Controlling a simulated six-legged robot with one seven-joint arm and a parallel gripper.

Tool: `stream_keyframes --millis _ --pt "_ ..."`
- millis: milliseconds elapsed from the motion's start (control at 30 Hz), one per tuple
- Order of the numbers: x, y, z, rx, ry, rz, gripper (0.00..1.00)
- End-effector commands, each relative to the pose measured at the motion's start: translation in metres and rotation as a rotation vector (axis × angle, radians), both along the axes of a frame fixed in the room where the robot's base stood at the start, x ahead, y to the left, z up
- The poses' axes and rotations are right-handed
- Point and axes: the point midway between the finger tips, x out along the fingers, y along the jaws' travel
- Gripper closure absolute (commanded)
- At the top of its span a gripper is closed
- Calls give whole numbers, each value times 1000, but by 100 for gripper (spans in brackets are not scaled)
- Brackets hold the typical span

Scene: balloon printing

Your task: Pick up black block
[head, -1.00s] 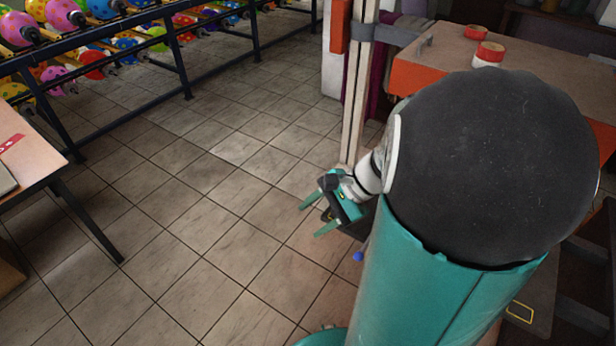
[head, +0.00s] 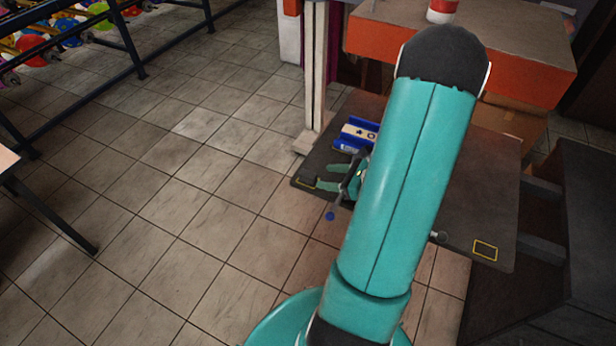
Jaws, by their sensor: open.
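My gripper (head: 326,176) is low over the left end of a dark low table (head: 455,190) in the head view. Its two teal fingers are spread apart and point left, with nothing visible between them. A small dark shape (head: 308,181) lies just left of the fingertips, by a yellow mark at the table's left corner. It may be the black block, but it blends into the dark top and I cannot tell for sure. My teal arm hides the middle of the table.
A blue holder (head: 357,136) with a pale printed piece stands just behind my gripper. A yellow outlined square (head: 485,250) is at the table's right front. An orange-edged table (head: 480,65) bears a red and white container (head: 441,11).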

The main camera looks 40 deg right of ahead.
Motion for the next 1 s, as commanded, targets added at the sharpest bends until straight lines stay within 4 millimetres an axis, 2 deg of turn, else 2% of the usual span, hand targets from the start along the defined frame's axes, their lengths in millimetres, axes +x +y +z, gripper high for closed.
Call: stream_keyframes --millis 100,267,533,833,867,1000 --pt "13 5 -6 -1 0 3 49" --pt "23 9 -10 -1 1 4 49" --pt "56 22 -26 -1 0 4 49" --pt "62 23 -29 -2 0 2 49" --pt "62 23 -29 -2 0 2 53" --pt "61 23 -28 -2 0 2 80"
